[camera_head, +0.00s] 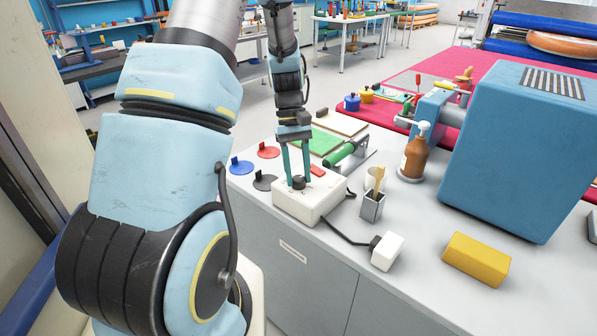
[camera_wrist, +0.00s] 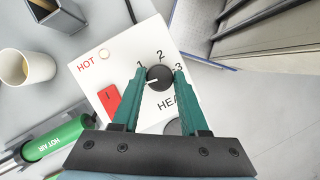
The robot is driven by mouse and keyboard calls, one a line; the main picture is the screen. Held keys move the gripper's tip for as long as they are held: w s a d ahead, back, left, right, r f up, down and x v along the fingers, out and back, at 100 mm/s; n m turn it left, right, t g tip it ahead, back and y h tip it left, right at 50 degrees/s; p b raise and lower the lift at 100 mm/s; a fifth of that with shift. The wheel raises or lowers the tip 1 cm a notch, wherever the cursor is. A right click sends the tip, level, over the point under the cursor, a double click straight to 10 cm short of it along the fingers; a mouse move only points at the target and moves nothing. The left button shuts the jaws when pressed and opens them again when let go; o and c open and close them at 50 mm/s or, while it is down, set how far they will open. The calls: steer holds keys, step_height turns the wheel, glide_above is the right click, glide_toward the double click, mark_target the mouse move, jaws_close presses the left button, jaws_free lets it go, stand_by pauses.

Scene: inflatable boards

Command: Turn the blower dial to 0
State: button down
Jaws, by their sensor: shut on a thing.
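A white control box (camera_head: 312,205) sits on the grey bench, with its face seen from above in the wrist view (camera_wrist: 118,72). It carries a round black dial (camera_wrist: 159,78) with a white pointer mark, the numbers 1, 2 and 3 around it, and a partly hidden label starting "HEA". The pointer aims left, a little below the 1; any mark there is hidden by a finger. My gripper (camera_head: 298,181) points down at the box, its two green fingers (camera_wrist: 159,82) shut on the dial's sides. A red switch (camera_wrist: 109,100) and a "HOT" label lie left of the dial.
A green hot-air tool (camera_head: 345,153) lies behind the box. A grey holder (camera_head: 372,208) and white cup stand to its right. A cable runs to a white block (camera_head: 387,252); a yellow block (camera_head: 476,260) lies farther right. Coloured discs (camera_head: 241,166) lie to the left.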

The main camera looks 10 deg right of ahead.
steer(key=shift+n+h, duration=0.4)
steer(key=shift+n, duration=0.5)
steer(key=shift+c, duration=2.2)
jaws_free()
steer(key=shift+t, duration=0.3)
steer(key=b+v, duration=0.2)
steer(key=v, duration=0.8)
steer(key=shift+w+a+r, duration=0.15)
steer(key=shift+w+r, duration=0.05)
steer(key=shift+r, duration=0.15)
